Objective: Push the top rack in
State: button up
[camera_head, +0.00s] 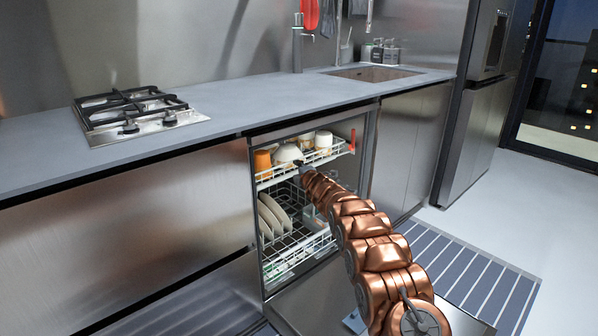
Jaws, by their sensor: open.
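The top rack (268,179) is a white wire rack in the open dishwasher (252,210), in the middle of the head view. It holds an orange cup (262,161), a white bowl (287,154) and a white cup (323,140). How far the rack sticks out is hard to tell. My copper arm reaches in from the lower right. My gripper (299,165) is small and dark, open, at the front of the top rack beside the bowl. Whether it touches the rack cannot be told. My arm hides part of both racks.
The lower rack (283,265) holds white plates (273,213) and sits below the top rack. The dishwasher door (318,295) is folded down. A grey counter (250,103) runs above. A striped runner (470,272) lies on the floor; open floor is at the right.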

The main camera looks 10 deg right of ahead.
jog(key=shift+s, duration=0.1)
jog(key=shift+s+d+f, duration=0.1)
jog(key=shift+s, duration=0.3)
jog(key=shift+s+r, duration=0.2)
jog(key=shift+s, duration=0.05)
jog(key=v, duration=1)
jog(key=shift+s, duration=0.2)
jog(key=shift+d+r, duration=0.1)
jog(key=shift+d, duration=0.05)
